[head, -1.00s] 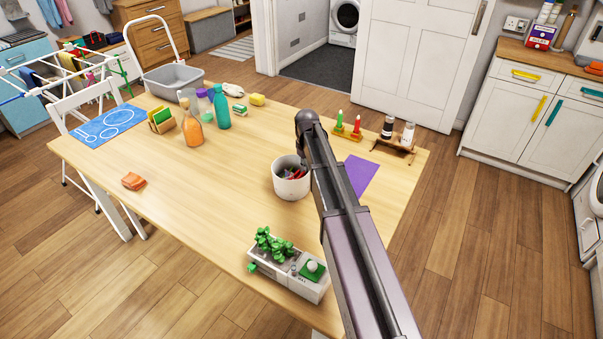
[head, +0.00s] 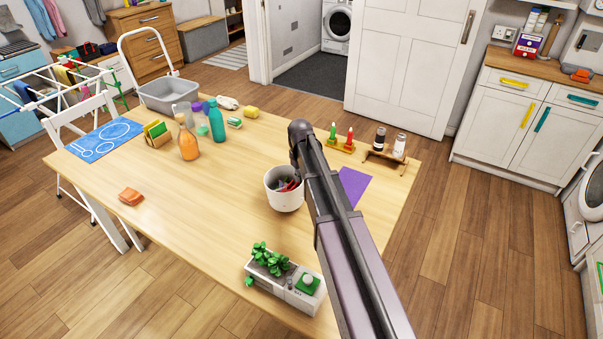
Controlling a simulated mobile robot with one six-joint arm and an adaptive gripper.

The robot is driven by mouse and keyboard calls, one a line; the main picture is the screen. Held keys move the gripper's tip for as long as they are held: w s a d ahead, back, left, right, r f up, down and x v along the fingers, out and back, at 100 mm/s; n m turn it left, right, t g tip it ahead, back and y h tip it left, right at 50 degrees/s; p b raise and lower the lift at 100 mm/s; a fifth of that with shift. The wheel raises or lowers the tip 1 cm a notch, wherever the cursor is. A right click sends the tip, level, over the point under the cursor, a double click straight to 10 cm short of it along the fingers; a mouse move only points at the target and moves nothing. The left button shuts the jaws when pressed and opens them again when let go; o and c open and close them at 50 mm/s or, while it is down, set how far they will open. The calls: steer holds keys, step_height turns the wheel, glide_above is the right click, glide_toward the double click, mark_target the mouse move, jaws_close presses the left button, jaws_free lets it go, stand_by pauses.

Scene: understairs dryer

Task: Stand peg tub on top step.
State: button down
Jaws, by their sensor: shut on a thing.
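The peg tub, a round white tub (head: 283,201) with red and dark pieces inside, shows in the head view over the middle right of the wooden table (head: 200,225). It looks upright; whether its base touches the table I cannot tell. My dark arm comes from the bottom right and passes along the tub's right side. My gripper's fingers are hidden behind the arm, so its hold on the tub cannot be seen. A white looped rail (head: 150,35) rises behind the table's far left corner; it may belong to a step stool. No step surface can be made out.
A grey basin (head: 170,97), bottles (head: 188,147) and sponges line the table's far left. A planter (head: 285,284) is near the front edge. Red and green figures (head: 342,140) and a small rack (head: 385,158) stand beyond the arm. A white chair (head: 85,125) is at left.

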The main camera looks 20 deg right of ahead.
steer(key=s+a+r+p, duration=0.1)
steer(key=s+a, duration=0.2)
steer(key=s, duration=1)
steer(key=shift+a+r, duration=0.15)
steer(key=shift+a, duration=0.05)
steer(key=shift+r, duration=0.15)
step_height(320, 180, up, 21)
steer(key=p, duration=2.1)
steer(key=shift+p, duration=0.35)
steer(key=shift+s, duration=0.15)
